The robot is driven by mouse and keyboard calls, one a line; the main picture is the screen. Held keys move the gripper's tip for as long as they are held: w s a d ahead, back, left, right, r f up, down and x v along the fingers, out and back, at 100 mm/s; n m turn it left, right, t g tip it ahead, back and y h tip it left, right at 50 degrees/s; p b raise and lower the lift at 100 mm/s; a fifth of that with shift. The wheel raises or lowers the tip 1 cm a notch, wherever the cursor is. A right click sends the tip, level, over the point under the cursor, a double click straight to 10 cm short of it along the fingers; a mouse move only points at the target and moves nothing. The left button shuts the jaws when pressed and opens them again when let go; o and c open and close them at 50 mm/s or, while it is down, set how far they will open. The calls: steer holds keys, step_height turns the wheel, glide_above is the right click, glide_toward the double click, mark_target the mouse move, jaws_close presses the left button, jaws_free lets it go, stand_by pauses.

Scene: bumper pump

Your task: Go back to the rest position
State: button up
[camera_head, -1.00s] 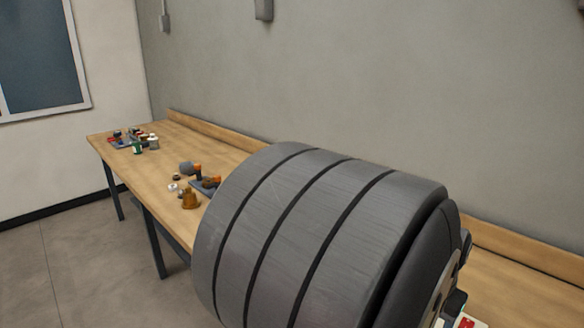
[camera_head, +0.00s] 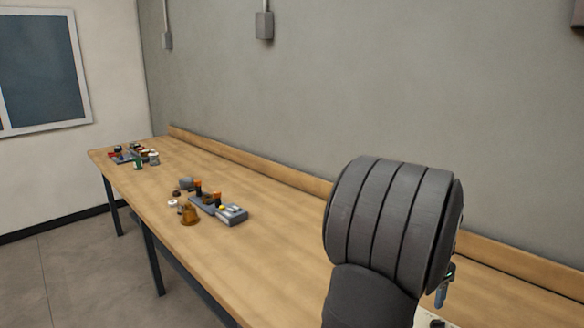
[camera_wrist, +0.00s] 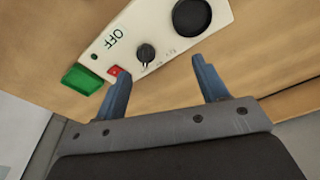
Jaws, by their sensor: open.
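My gripper (camera_wrist: 164,88) shows in the wrist view with two blue fingers spread apart and nothing between them. In the head view my dark grey arm covers most of the gripper and the panel. Only a bit of a blue finger (camera_head: 441,296) shows at its right.
The long wooden bench (camera_head: 270,250) runs along the grey wall, with a raised back edge. A grey device (camera_head: 232,214) and a brown bell-shaped object (camera_head: 189,215) stand mid-bench. Several small jars (camera_head: 153,158) stand at the far end. The bench between the device and my arm is clear.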

steer(key=shift+w+a+f, duration=0.45)
steer(key=shift+w+f, duration=0.1)
steer(key=shift+w, duration=0.25)
steer(key=shift+w+a+f, duration=0.45)
steer(key=shift+w+f, duration=0.1)
steer(key=shift+w, duration=0.25)
steer(key=s+d+r, duration=0.4)
steer(key=s+r, duration=0.2)
steer(key=s, duration=0.2)
steer(key=s+a+f+n, duration=0.3)
steer(key=s+a, duration=0.3)
steer(key=s, duration=0.1)
steer(key=shift+s+f, duration=0.2)
steer(key=shift+s, duration=0.05)
steer(key=shift+w, duration=0.1)
